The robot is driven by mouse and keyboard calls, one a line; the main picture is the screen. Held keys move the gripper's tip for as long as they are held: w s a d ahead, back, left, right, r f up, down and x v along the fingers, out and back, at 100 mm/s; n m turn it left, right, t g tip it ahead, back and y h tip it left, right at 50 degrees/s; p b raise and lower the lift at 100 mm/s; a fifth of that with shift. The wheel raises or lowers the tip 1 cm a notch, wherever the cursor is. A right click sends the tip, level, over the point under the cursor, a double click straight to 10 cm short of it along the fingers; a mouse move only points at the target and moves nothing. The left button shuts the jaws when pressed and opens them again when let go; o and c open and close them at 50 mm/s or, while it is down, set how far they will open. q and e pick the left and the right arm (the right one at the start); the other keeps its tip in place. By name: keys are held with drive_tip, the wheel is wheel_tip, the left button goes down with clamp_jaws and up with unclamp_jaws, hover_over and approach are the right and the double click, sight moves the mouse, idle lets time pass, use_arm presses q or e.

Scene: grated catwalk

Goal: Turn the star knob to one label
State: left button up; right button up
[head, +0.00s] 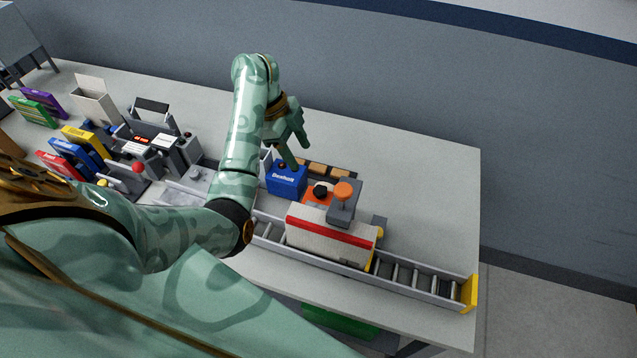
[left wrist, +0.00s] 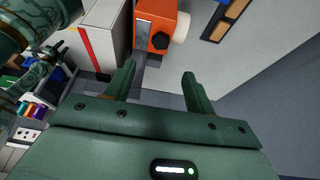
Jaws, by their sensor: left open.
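An orange unit (head: 318,203) stands on the table behind a white box with a red stripe (head: 330,235). A black knob (head: 321,190) sits on the unit; it shows as a dark lobed knob (left wrist: 160,40) on the orange face (left wrist: 158,18) in the left wrist view. Labels around the knob cannot be read. My left gripper (head: 297,150) hangs above the table, behind the blue box. Its two fingers (left wrist: 159,75) are apart with nothing between them. The knob lies beyond the fingertips, apart from them.
A blue box (head: 287,181) stands close to the left gripper. A grey device with an orange disc (head: 344,191) is beside the knob. A roller conveyor (head: 420,282) runs along the front. Several machines and coloured boxes crowd the left. The table's right part (head: 430,190) is clear.

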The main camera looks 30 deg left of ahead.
sight(320, 190)
use_arm(q)
drive_tip(key=b+x, duration=0.5)
drive_tip(key=x, duration=0.6)
drive_tip(key=shift+f, duration=0.3)
drive_tip(key=shift+w+d+f, duration=0.1)
drive_tip(key=shift+d+f, duration=0.15)
drive_tip(key=shift+f, duration=0.2)
drive_tip(key=c, duration=1)
